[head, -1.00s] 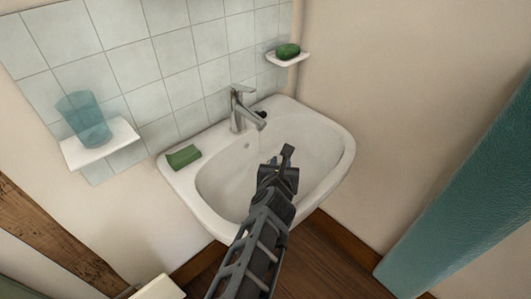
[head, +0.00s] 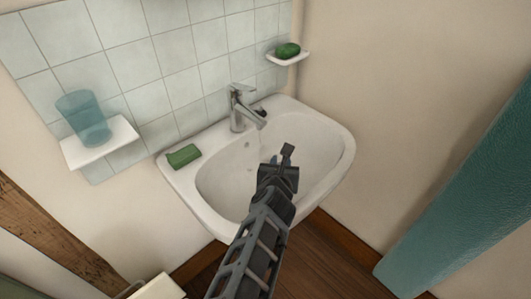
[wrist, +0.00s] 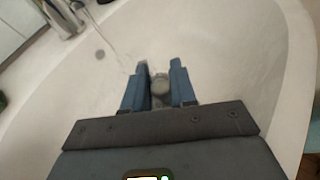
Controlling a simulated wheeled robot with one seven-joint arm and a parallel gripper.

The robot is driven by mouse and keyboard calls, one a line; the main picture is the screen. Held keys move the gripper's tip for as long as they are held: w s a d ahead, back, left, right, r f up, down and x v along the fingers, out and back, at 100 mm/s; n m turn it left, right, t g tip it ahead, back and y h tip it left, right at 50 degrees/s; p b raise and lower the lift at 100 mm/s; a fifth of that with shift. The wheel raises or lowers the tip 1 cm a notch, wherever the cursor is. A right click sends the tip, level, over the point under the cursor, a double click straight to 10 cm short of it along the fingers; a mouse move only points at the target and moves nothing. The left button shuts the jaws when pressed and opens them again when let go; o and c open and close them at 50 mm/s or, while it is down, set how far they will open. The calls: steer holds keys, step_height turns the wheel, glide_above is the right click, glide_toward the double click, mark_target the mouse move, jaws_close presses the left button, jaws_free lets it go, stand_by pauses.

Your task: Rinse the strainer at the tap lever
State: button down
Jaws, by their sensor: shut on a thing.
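My gripper (head: 281,160) is over the sink basin, in front of and below the tap (head: 238,110). In the wrist view its blue fingers (wrist: 161,68) are shut on a small, round, greyish thing, which looks like the strainer (wrist: 160,86). In the head view my gripper hides the strainer. The tap is chrome, with its lever (head: 241,89) on top. It also shows in the wrist view (wrist: 64,16), at upper left. A faint, thin stream of water seems to fall from the spout, to the left of the fingers; I cannot tell that it touches the strainer.
The white sink (head: 340,150) has a green block (head: 184,156) on its left rim. A blue cup (head: 83,118) stands on a white shelf (head: 105,148) at left. A green soap (head: 288,50) lies on a small dish (head: 297,59). A teal panel (head: 465,190) stands at right.

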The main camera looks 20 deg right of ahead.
steer(key=shift+r, duration=0.1)
steer(key=shift+s+a+r+p, duration=0.1)
steer(key=shift+s+r+p, duration=0.45)
steer(key=shift+p, duration=0.15)
steer(key=s+r+p, duration=0.1)
steer(key=s, duration=0.1)
steer(key=s+r+p, duration=0.1)
steer(key=s+p, duration=0.1)
steer(key=shift+a+r, duration=0.1)
steer(key=shift+r, duration=0.25)
